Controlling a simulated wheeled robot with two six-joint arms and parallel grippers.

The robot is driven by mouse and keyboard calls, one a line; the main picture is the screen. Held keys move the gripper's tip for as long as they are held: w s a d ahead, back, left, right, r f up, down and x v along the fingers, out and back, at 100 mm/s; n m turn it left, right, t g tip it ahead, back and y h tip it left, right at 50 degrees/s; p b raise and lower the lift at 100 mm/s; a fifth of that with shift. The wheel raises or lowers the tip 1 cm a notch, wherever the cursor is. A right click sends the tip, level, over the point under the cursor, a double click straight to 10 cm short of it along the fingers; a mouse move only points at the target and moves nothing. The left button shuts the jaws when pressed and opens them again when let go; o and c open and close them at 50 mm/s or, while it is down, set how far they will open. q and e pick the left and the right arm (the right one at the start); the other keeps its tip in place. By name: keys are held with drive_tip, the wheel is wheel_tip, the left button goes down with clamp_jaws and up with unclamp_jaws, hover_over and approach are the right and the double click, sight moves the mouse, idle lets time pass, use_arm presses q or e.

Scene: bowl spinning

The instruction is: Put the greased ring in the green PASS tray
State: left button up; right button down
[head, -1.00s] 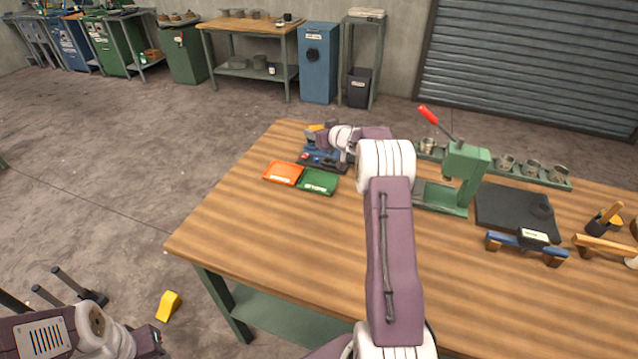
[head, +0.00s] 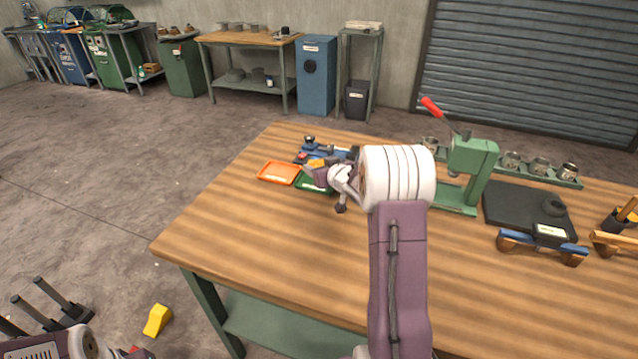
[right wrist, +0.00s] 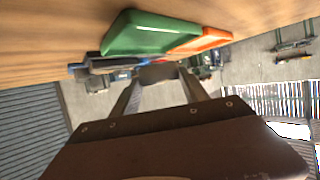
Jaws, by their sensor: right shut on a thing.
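The green tray (head: 313,186) lies near the far left edge of the wooden table, partly hidden by my right gripper (head: 316,168). In the right wrist view the green tray (right wrist: 150,36) is just beyond the fingertips. My right gripper (right wrist: 157,74) is shut on a small greyish thing (right wrist: 158,72), seemingly the greased ring, held over or beside the tray, apart from its floor as far as I can see. In the head view a yellowish patch (head: 316,162) shows at the fingertips. My left gripper (head: 42,302) is open and empty at the lower left, off the table.
An orange tray (head: 279,173) adjoins the green tray. A blue and dark device (head: 325,150) stands behind them. A green press with a red lever (head: 470,165), a row of metal cups (head: 540,165) and a black plate (head: 515,205) are on the right. The table's front is clear.

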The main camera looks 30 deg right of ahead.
wheel_tip(320, 180, down, 4)
drive_tip(key=shift+f+b, duration=0.1)
drive_tip(key=shift+b, duration=0.6)
drive_tip(key=c, duration=0.6)
unclamp_jaws()
drive_tip(key=shift+s+r, duration=0.15)
drive_tip(key=shift+r, duration=0.1)
drive_tip(key=p+v, duration=0.1)
drive_tip(key=v, duration=1)
drive_tip(key=shift+s+r, duration=0.15)
drive_tip(key=shift+s, duration=0.15)
